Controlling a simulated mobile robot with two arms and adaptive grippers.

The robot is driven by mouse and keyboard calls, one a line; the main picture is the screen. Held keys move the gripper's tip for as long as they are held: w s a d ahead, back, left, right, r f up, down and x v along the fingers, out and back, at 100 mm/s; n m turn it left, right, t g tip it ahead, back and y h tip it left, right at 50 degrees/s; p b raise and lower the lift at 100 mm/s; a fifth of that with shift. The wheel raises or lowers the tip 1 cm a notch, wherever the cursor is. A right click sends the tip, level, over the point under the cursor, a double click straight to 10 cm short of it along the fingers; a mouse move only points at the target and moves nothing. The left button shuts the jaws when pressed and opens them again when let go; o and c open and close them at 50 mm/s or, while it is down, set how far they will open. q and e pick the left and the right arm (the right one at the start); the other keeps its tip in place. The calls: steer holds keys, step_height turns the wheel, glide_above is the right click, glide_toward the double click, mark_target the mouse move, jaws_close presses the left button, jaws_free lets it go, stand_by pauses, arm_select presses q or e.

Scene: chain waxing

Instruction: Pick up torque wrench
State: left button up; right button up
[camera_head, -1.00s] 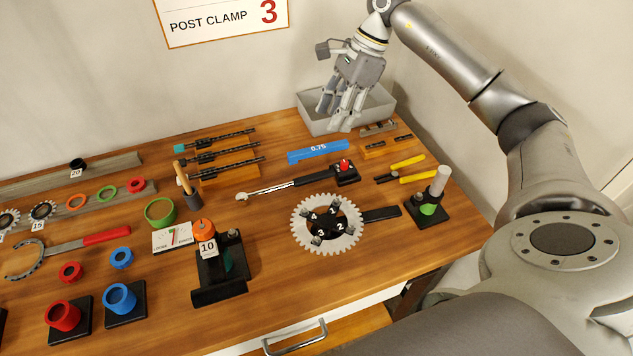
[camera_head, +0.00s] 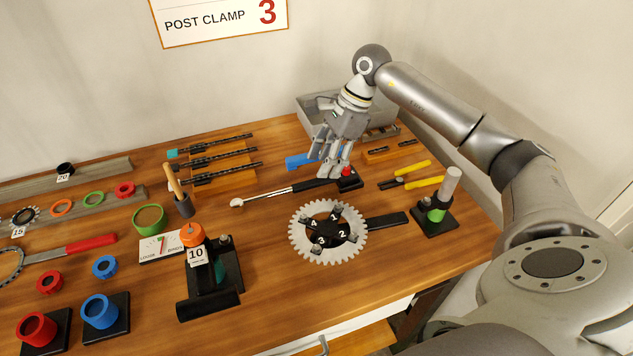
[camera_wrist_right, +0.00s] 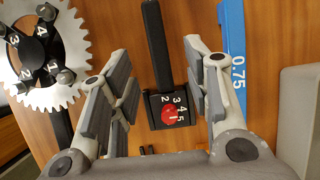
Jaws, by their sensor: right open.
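The torque wrench (camera_head: 275,193) lies on the wooden table. It has a silver shaft, a black handle and a black end block with a red knob and numbers. In the right wrist view its handle (camera_wrist_right: 156,45) and red-knobbed block (camera_wrist_right: 168,112) lie between my open fingers. My right gripper (camera_head: 332,172) is open and empty, pointing down over the handle end, and hides part of it in the head view. The same gripper also shows in the right wrist view (camera_wrist_right: 160,95). I cannot tell whether the fingers touch the wrench. My left gripper is not in view.
A blue 0.75 gauge (camera_head: 298,161) lies just behind the right gripper. A grey bin (camera_head: 312,103) stands behind it. A white chainring (camera_head: 297,246) lies in front, and yellow-handled pliers (camera_head: 425,182) lie to the right. A tool stand (camera_head: 434,225) stands near the right edge.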

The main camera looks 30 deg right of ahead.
mark_target(317, 180)
steer(key=p+x, duration=0.2)
steer(key=x, duration=0.2)
steer(key=shift+s+f, duration=0.1)
steer(key=shift+f, duration=0.05)
steer(key=shift+a+f, duration=0.15)
steer(key=shift+f, duration=0.3)
jaws_close()
